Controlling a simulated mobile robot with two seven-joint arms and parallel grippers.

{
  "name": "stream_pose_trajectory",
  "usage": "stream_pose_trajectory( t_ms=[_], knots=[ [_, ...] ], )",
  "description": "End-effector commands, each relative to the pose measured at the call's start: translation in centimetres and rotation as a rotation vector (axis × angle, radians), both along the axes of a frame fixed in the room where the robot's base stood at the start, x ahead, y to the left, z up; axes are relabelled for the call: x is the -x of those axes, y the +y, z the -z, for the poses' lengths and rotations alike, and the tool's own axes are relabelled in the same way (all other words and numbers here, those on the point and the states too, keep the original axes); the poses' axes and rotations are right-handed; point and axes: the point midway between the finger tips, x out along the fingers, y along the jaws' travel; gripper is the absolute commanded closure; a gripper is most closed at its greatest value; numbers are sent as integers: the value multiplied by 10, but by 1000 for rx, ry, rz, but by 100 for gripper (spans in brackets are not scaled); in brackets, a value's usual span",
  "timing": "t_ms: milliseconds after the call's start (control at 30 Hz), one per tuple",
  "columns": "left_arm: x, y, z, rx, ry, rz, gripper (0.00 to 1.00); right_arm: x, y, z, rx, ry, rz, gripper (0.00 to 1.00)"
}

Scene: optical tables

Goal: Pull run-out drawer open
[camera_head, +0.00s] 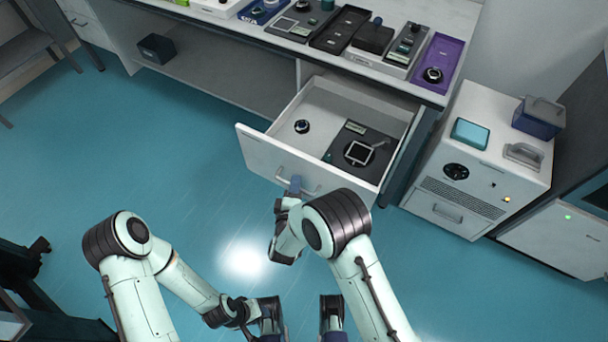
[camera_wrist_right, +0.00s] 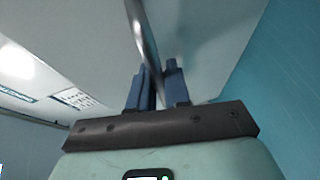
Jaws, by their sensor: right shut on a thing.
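The white drawer (camera_head: 262,157) under the optical table stands pulled out, its inside exposed. It holds a small round dark part (camera_head: 302,126) and a dark grey plate (camera_head: 375,143) carrying a square-framed device. A curved metal handle (camera_head: 312,190) is on its front. My left gripper (camera_head: 300,325) is low at the bottom edge, partly cut off, away from the drawer.
The table top (camera_head: 455,95) carries several instruments and trays, including a purple tray (camera_head: 443,58). A white cabinet (camera_head: 505,120) stands right of the drawer. A dark box (camera_head: 156,48) sits on the lower shelf. The teal floor (camera_head: 150,150) before the drawer is mostly clear.

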Motion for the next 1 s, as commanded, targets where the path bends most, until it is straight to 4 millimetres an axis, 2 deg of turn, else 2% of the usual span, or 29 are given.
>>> stream_pose_trajectory(
  t_ms=[233, 667, 700, 1000],
  knots=[
    [7, -3, -7, 9, 20, 8, 57, 14, 10, -1, 0, -2, 2, 100],
    [8, -3, -7, 10, 22, 9, 57, 16, 11, -1, -2, -2, 5, 100],
    [8, -3, -7, 10, 22, 9, 57, 16, 11, -1, -1, -2, 4, 77],
    [8, -3, -7, 10, 22, 9, 57, 17, 12, 0, -1, 0, 2, 77]
  ],
)
